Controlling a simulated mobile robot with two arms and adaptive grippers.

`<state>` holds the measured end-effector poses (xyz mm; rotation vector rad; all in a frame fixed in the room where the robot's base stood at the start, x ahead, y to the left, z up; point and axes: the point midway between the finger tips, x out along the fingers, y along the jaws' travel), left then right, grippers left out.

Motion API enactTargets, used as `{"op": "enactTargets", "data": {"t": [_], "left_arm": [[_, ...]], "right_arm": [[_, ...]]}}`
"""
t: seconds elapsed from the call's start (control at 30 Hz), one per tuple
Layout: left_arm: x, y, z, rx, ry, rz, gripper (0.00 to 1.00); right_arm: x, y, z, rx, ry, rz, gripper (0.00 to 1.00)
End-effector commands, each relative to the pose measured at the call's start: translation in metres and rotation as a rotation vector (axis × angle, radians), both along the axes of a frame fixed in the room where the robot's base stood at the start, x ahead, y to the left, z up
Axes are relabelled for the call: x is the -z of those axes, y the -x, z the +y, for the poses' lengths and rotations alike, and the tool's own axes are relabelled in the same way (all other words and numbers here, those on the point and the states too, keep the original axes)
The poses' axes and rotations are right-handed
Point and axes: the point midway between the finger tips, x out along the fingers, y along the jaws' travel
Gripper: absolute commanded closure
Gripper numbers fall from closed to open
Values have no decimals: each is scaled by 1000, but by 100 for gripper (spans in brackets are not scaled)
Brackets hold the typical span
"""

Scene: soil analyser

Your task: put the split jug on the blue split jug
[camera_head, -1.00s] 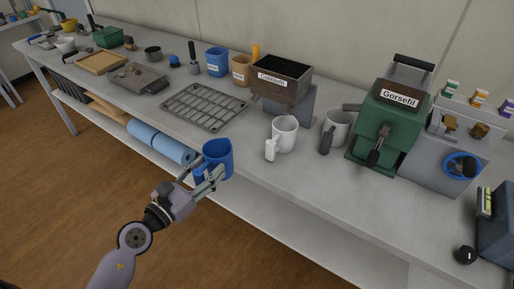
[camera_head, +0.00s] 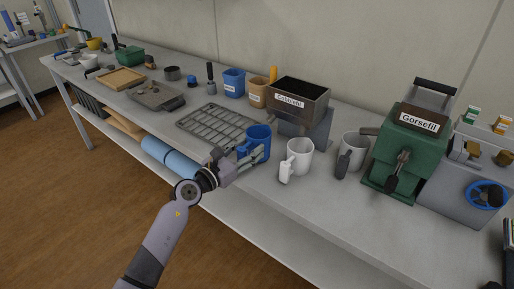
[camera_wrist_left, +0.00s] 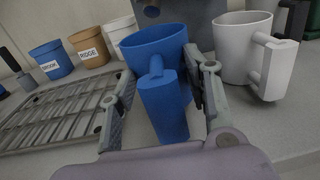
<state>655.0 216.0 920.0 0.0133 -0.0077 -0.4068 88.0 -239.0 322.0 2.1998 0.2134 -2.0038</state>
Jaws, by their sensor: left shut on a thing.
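My left gripper (camera_head: 245,154) is shut on the blue split jug (camera_head: 259,140), its fingers on both sides of the jug's handle. In the left wrist view the blue jug (camera_wrist_left: 152,48) is upright between the fingers (camera_wrist_left: 160,95), its handle towards me. I cannot tell whether its base touches the bench. A white split jug (camera_head: 300,152) with a white handle stands just right of it; it also shows in the left wrist view (camera_wrist_left: 236,50). A pale grey split jug (camera_head: 352,148) with a dark handle stands further right. My right gripper is not in view.
A metal rack (camera_head: 203,122) lies left of the blue jug. The Caldafil machine (camera_head: 297,98) stands behind it, and the green Gorsefil machine (camera_head: 392,160) at right. Labelled blue (camera_head: 234,84) and tan (camera_head: 258,91) cups stand behind. The front bench strip (camera_head: 300,205) is clear.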

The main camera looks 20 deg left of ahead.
Motion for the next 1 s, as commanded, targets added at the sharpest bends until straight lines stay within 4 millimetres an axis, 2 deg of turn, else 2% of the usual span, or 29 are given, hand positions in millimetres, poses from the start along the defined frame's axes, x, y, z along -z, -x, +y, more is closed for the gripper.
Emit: {"op": "enactTargets", "data": {"t": [0.23, 0.33, 0.8, 0.83, 1.0], "left_arm": [[0, -38, -18, 3, 4, -4, 95], [15, -36, -17, 1, 1, -1, 95], [18, -36, -16, 1, -1, -1, 95], [17, -36, -16, 1, 0, 0, 54], [17, -35, -16, 1, 0, 0, 43]], "right_arm": [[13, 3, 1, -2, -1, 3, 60], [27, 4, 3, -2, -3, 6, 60], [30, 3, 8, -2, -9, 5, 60], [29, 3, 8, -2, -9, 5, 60], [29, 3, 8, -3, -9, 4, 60]]}}
